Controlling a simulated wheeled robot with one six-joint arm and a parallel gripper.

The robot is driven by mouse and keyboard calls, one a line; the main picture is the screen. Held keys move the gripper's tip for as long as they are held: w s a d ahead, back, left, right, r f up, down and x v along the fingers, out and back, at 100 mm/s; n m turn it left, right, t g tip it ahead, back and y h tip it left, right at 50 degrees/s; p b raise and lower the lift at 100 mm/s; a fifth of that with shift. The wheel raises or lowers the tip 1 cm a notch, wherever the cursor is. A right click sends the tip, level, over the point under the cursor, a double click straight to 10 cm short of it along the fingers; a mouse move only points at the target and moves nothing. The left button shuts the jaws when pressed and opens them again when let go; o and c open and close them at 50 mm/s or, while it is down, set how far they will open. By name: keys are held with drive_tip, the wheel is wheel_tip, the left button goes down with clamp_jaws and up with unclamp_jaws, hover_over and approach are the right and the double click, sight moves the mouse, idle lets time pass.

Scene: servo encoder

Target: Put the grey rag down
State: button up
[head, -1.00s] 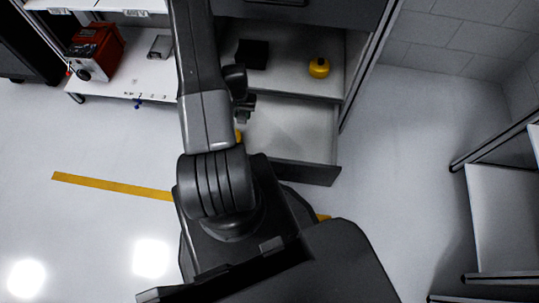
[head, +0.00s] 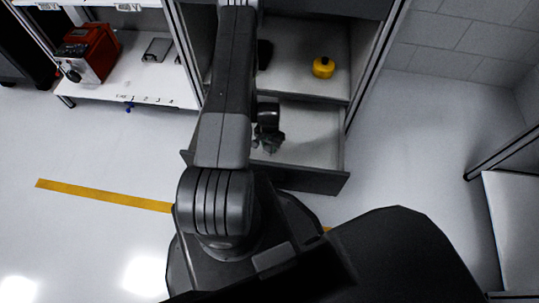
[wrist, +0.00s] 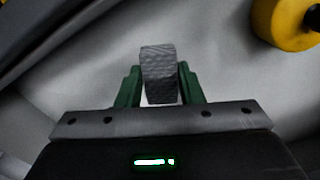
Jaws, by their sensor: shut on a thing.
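The grey rag (wrist: 159,72) is a small, ribbed grey piece in the wrist view, upright between the green fingers. My gripper (wrist: 158,88) is shut on it. In the head view my gripper (head: 268,141) hangs over the open drawer (head: 312,137), near its front left part. The rag cannot be told apart from the dark gripper there. Whether the rag touches the surface below cannot be told.
A yellow round thing (head: 323,67) stands on the shelf above the drawer, with a dark block (head: 264,54) to its left. A yellow thing (wrist: 286,22) is at the wrist view's upper right. The drawer's right part is clear. A red box (head: 91,50) stands far left.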

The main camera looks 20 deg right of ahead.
sight(269, 152)
drive_tip(key=shift+f+b, duration=0.65)
drive_tip(key=shift+f, duration=2.2)
drive_tip(key=shift+f, duration=0.2)
drive_tip(key=o, duration=0.9)
drive_tip(key=shift+r, duration=0.2)
wheel_tip(269, 152, up, 12)
drive_tip(key=p, duration=0.3)
